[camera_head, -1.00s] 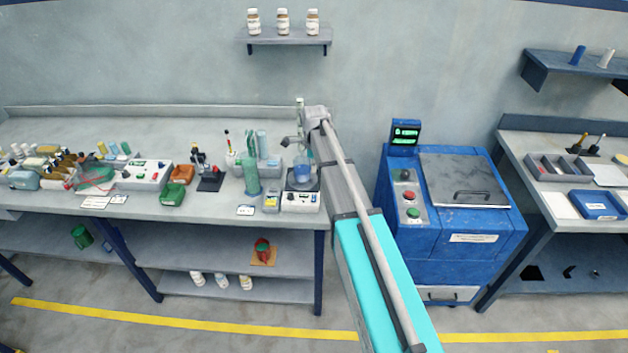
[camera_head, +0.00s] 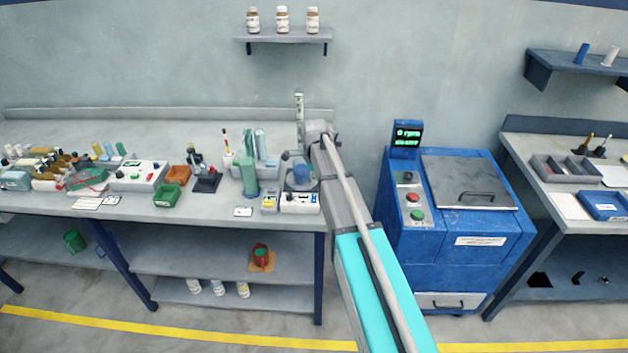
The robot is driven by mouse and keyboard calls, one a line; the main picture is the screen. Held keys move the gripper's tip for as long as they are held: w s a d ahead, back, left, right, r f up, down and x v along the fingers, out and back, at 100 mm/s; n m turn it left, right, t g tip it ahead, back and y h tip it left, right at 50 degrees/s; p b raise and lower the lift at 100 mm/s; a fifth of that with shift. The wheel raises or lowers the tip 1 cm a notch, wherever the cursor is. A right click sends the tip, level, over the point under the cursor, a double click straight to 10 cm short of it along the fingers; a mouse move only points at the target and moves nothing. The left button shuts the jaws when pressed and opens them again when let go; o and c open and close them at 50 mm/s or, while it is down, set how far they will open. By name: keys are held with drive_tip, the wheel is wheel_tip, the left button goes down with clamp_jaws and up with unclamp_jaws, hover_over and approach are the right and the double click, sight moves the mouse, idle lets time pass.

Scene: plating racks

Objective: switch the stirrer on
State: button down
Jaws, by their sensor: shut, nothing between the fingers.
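The stirrer (camera_head: 300,203) is a small white box with a dark control and buttons on its front, near the front edge of the left bench. A glass beaker (camera_head: 302,174) with blue liquid stands on top of it. My arm reaches over from the right, and its wrist is above and behind the beaker. My gripper (camera_head: 286,156) is small in the picture, shut and empty, at the upper left of the beaker. I cannot tell whether it touches the beaker. The stirrer's front face is unobstructed.
A green cylinder (camera_head: 250,180) and a small grey-yellow box (camera_head: 270,201) stand close to the stirrer's left. A blue cabinet (camera_head: 455,220) with red and green buttons and a display reading 0 rpm (camera_head: 407,134) is to the right. A card (camera_head: 243,211) lies on the bench front.

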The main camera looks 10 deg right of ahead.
sight(313, 200)
drive_tip(key=shift+f+b, duration=3.3)
drive_tip(key=shift+f, duration=0.35)
drive_tip(key=shift+a, duration=0.1)
